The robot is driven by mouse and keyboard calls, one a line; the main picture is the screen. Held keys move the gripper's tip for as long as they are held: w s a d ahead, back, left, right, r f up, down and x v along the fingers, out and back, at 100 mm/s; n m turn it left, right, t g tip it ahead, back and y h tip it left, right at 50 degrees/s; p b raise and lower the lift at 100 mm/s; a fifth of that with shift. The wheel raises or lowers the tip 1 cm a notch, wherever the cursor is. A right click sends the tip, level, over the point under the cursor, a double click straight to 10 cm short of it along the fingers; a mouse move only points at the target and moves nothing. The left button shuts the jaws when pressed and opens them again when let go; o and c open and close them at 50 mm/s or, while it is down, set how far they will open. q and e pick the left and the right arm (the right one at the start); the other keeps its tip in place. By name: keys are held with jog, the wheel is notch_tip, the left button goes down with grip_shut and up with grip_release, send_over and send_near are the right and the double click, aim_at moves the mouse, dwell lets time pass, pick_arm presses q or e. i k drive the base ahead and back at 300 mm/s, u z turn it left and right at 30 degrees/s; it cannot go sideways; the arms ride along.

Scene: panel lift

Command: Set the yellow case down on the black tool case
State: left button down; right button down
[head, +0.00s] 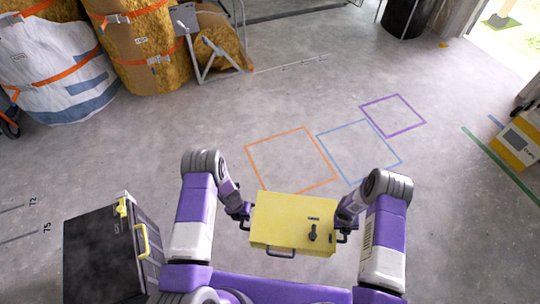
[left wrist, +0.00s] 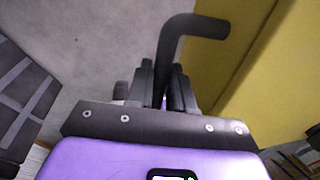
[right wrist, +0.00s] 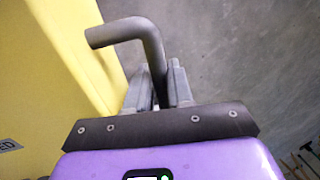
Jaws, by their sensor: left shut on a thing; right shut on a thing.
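The yellow case (head: 285,222) is held in front of me between my two arms, with a dark handle on each side and one on its near edge. My left gripper (head: 243,214) is shut on its left handle; the left wrist view shows the fingers (left wrist: 165,88) around that dark bent bar (left wrist: 185,30). My right gripper (head: 345,216) is shut on the right handle; the right wrist view shows its fingers (right wrist: 160,88) on the other bar (right wrist: 135,30). The black tool case (head: 100,258), with yellow latches, stands at the lower left, apart from the yellow case.
Orange (head: 290,160), blue (head: 358,150) and purple (head: 393,115) outlined squares mark the open floor ahead. Large wrapped bales (head: 145,45) and a white bag (head: 55,65) stand at the back left. A yellow and white box (head: 515,140) stands at the right edge.

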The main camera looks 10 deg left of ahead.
aim_at(93, 261)
jog(key=i, duration=1.9)
jog(key=u, duration=4)
